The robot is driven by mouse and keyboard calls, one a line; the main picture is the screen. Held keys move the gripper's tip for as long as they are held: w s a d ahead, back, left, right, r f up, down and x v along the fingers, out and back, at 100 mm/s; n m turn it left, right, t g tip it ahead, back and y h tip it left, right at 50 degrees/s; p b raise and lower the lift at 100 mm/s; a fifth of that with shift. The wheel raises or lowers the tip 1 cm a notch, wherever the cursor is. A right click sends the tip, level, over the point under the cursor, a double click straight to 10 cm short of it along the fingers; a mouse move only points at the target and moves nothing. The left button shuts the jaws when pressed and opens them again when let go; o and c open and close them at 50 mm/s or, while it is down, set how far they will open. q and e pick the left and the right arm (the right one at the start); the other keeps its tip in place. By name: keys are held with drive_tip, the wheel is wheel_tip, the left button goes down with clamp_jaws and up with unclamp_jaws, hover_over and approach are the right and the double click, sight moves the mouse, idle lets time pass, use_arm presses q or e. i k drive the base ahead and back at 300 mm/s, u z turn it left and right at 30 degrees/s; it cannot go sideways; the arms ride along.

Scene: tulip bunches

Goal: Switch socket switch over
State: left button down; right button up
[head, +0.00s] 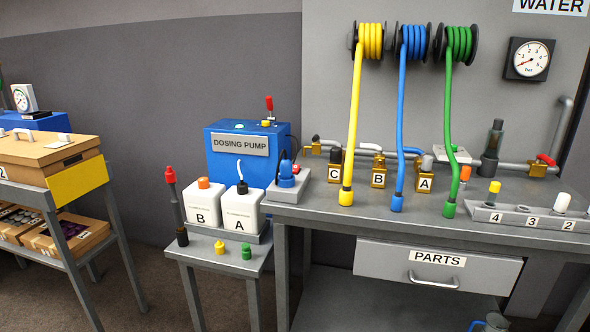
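A grey box (302,192) that looks like the socket sits at the left end of the grey bench, with a blue plug (287,176) in it. A dark cable rises from the plug beside the blue dosing pump (225,165). A switch on the socket is too small to make out, so I cannot tell its position. A red-topped lever or fitting (269,104) stands on top of the pump. Neither of my grippers is in view.
White bottles B (203,206) and A (240,215) stand on a low table left of the socket. Yellow, blue and green hoses (449,130) hang over the bench to its right. A numbered rack (515,216) stands farther right. A parts drawer (437,272) is below.

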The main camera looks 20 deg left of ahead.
sight(295, 168)
drive_tip(key=u, duration=0.45)
drive_tip(key=i, duration=0.8)
drive_tip(key=z, duration=0.4)
